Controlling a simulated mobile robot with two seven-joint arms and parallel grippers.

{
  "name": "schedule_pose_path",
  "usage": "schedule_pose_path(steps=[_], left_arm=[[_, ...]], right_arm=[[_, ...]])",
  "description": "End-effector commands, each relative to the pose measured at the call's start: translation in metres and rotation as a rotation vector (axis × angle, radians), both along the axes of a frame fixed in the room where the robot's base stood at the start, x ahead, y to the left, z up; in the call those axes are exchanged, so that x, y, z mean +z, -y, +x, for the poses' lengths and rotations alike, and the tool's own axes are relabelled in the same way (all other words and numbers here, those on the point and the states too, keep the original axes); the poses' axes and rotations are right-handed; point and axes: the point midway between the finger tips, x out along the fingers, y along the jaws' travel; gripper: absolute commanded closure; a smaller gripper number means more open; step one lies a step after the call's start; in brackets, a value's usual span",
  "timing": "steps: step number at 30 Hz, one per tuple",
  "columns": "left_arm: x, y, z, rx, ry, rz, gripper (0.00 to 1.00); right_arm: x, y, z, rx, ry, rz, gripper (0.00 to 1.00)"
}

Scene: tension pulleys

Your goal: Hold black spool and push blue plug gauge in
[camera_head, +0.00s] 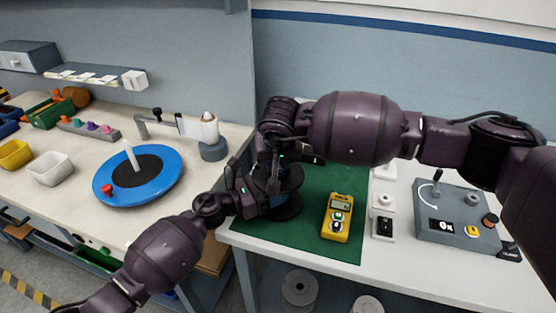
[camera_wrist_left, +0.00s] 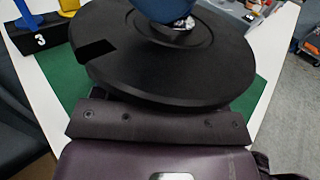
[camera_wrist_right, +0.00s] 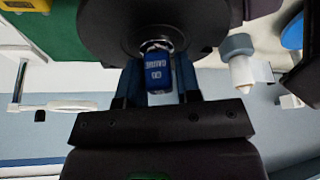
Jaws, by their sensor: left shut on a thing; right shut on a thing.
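The black spool (camera_head: 287,208) stands on the green mat, partly hidden by my arms. Its broad black flange fills much of the left wrist view (camera_wrist_left: 215,75); a blue part (camera_wrist_left: 165,8) shows above it. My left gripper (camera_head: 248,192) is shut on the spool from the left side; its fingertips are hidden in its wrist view. My right gripper (camera_wrist_right: 158,82) reaches down from above, shut on the blue plug gauge (camera_wrist_right: 158,72), which has white lettering. The gauge's end is at the centre of the spool's flange (camera_wrist_right: 105,30). I cannot tell how deep it sits.
A yellow meter (camera_head: 338,218) stands on the green mat (camera_head: 320,245) right of the spool. A grey control box (camera_head: 455,215) is farther right. A blue turntable (camera_head: 170,185) and bins stand on the left bench, beyond a gap.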

Motion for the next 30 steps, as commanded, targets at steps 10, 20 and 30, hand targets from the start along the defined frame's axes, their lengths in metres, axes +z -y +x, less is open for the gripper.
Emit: schedule_pose_path(steps=[10,20,30], left_arm=[[0.0,0.0,0.0,-0.002,0.0,0.0,0.64],[0.0,0.0,0.0,-0.001,-0.001,0.0,0.64],[0.0,0.0,0.0,0.0,0.0,0.0,0.64]], right_arm=[[-0.002,0.0,0.0,0.0,-0.002,-0.001,0.5],[-0.001,0.0,0.0,0.0,-0.001,-0.001,0.39],[0.034,0.001,-0.014,0.002,0.003,-0.001,0.39]])
